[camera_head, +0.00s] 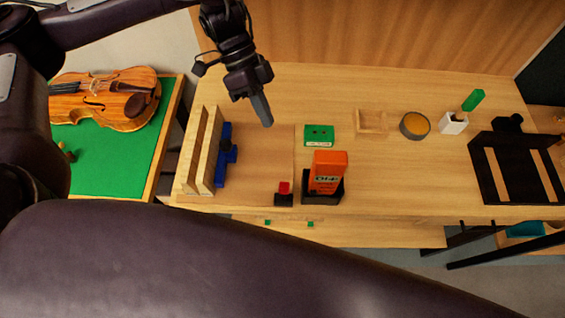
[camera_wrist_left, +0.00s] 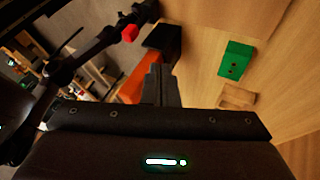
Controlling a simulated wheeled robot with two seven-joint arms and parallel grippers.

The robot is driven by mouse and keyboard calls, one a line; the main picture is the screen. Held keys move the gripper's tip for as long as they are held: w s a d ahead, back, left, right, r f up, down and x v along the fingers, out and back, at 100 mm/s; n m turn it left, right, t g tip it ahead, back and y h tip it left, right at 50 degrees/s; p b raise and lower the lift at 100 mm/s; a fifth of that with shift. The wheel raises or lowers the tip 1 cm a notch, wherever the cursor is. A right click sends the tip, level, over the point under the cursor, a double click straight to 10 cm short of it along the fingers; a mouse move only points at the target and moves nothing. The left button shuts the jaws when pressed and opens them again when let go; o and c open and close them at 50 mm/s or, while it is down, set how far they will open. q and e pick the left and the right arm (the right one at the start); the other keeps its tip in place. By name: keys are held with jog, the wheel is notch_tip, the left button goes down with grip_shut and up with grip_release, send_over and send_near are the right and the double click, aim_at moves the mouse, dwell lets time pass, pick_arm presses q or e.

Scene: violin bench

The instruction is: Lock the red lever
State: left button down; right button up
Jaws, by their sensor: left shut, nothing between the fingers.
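The red lever (camera_head: 284,187) is a small red block on a black base near the front edge of the bench, just left of an orange device. It also shows in the left wrist view (camera_wrist_left: 130,33), at the upper left. My left gripper (camera_head: 267,122) is shut and empty, above the bench and behind the lever, apart from it. Its closed fingers also show in the left wrist view (camera_wrist_left: 161,78). Whether the lever is locked is too small to tell. My right gripper is not in view; a large dark arm link crosses the bottom of the head view.
The orange device (camera_head: 328,172) stands in a black holder right of the lever. A green box (camera_head: 319,135), a wooden tray (camera_head: 371,122) and a round tin (camera_head: 414,125) lie farther back. A wooden rack (camera_head: 203,150) with a blue clamp (camera_head: 226,156) stands left. Bench wood between rack and green box is clear.

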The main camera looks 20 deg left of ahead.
aim_at(284, 192)
pick_arm(q)
jog(key=s+d+f+p, duration=0.3)
jog(key=s+d+f, duration=0.3)
jog(key=s+f, duration=0.1)
jog(key=shift+f, duration=0.55)
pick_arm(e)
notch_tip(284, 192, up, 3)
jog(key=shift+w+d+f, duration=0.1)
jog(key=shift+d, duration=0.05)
